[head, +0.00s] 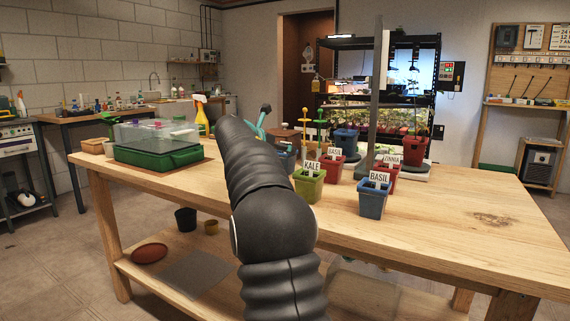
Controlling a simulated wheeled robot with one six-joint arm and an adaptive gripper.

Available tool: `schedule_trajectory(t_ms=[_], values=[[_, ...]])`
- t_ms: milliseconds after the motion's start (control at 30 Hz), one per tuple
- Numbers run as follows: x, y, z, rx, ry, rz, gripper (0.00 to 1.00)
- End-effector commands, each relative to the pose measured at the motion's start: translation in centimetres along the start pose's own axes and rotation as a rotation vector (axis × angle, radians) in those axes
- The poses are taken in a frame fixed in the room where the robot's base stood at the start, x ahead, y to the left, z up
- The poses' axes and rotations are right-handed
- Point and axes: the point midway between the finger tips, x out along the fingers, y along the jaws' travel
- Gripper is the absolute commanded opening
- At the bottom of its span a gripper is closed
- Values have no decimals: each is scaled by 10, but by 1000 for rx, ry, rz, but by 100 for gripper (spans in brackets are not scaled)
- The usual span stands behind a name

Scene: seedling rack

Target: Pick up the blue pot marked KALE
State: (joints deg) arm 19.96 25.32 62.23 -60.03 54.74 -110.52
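No label reading KALE shows on a blue pot. A green pot (308,187) near the table's middle bears a KALE label. A blue pot (373,201) to its right, nearer the front edge, bears a BASIL label. Another blue pot (346,143) stands farther back, with no readable label. A bluish container (288,157) is partly hidden behind my arm, so I cannot tell if it has a label. My black arm reaches up over the table from the bottom middle.
Red pots marked BASIL (331,168) and ZINNIA (384,180) stand close to the green and blue pots. A grey post (377,100) rises behind them. A green tray with a clear lid (160,155) sits at left. The wooden table (470,215) is clear at right.

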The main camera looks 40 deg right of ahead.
Motion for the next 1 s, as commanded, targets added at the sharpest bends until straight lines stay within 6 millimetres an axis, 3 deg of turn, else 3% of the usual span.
schedule_trajectory(t_ms=[267,533,567,800,833,1000], values=[[39,0,-1,0,1,-2,98],[42,0,0,1,0,1,98],[42,0,0,1,0,1,93],[43,0,-1,1,0,1,33],[43,0,-1,1,0,1,29],[42,0,0,1,0,1,29]])
